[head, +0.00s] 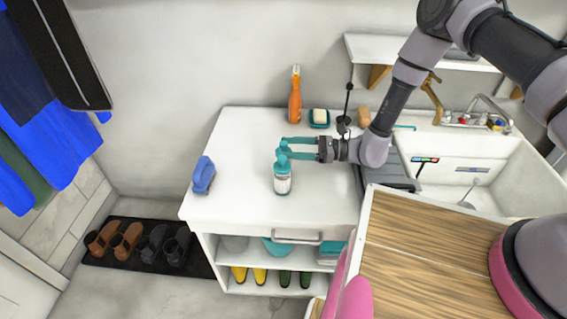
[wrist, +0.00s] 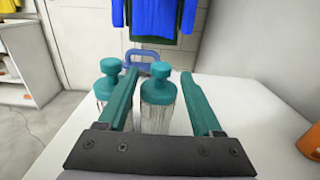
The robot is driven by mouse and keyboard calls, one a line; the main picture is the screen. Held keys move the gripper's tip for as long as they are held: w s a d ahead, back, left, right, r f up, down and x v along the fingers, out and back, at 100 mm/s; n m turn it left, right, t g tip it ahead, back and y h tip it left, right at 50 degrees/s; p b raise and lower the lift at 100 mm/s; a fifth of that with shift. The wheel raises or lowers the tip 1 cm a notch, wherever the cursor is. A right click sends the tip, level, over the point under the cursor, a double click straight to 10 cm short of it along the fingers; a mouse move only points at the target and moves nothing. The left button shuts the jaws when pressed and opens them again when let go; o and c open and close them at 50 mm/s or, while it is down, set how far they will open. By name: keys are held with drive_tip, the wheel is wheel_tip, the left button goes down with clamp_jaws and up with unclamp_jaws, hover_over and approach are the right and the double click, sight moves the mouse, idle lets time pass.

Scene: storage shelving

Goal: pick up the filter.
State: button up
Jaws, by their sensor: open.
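Two clear bottle-like vessels with teal knobbed lids stand upright on the white counter; I cannot tell which, if either, is the filter. One vessel (wrist: 158,92) shows between my gripper's fingers in the wrist view, with space to the right finger and its lower part hidden by the gripper. The other vessel (wrist: 107,82) is just outside the left finger, partly hidden by it. In the head view the nearer vessel (head: 283,182) shows a pale label. My gripper (head: 288,148) has teal fingers, is open and points left, low over the counter. It also shows in the wrist view (wrist: 158,78).
A blue handled item (head: 203,175) lies at the counter's left, beyond the vessels in the wrist view (wrist: 147,60). A sink (head: 480,165) is right. The front counter is clear.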

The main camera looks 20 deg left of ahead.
drive_tip(key=shift+x, duration=1.05)
clamp_jaws()
idle(0.6)
